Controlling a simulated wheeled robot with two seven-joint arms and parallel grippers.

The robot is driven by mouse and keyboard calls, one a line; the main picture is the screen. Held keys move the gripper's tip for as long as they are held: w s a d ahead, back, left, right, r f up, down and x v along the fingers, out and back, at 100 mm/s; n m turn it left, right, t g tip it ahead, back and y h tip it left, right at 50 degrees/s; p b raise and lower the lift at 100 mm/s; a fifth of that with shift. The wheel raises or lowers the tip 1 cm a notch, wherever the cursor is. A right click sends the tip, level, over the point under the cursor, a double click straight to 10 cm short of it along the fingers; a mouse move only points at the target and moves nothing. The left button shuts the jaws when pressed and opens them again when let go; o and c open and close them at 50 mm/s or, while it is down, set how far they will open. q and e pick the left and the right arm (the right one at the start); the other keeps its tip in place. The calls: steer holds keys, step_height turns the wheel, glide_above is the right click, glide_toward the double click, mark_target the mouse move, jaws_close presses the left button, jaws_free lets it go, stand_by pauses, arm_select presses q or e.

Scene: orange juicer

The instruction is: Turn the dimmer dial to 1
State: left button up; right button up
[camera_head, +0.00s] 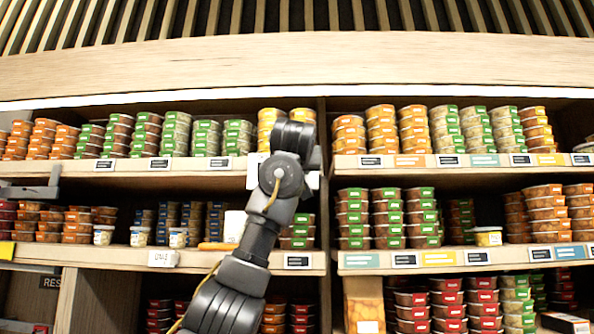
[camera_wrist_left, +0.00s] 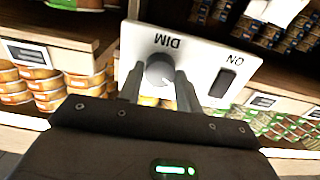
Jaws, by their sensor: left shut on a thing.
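In the left wrist view a white panel (camera_wrist_left: 204,58) appears upside down, with a round grey dimmer dial (camera_wrist_left: 158,70) under the label "DIM" and a dark switch (camera_wrist_left: 223,83) marked "ON". My left gripper (camera_wrist_left: 159,82) is shut on the dial, one finger on each side of it. I cannot read a number at the dial. In the head view my left arm reaches up to the shelf divider, and only edges of the white panel (camera_head: 253,170) show around my wrist. The dial and fingertips are hidden there. My right gripper is not in view.
Wide wooden shelves (camera_head: 430,261) hold many stacked food tubs (camera_head: 388,218) on both sides of the divider. A white cup-like thing (camera_head: 234,226) stands on the middle shelf left of my arm. Shelf edges and tubs lie close around the panel.

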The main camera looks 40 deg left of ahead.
arm_select(q)
steer(key=shift+r, duration=0.1)
stand_by(0.3)
steer(key=o, duration=1)
steer(key=shift+d, duration=0.1)
steer(key=b+v, duration=0.5)
steer(key=v, duration=0.5)
steer(key=shift+s+d, duration=0.15)
steer(key=shift+s, duration=0.2)
steer(key=shift+w, duration=0.1)
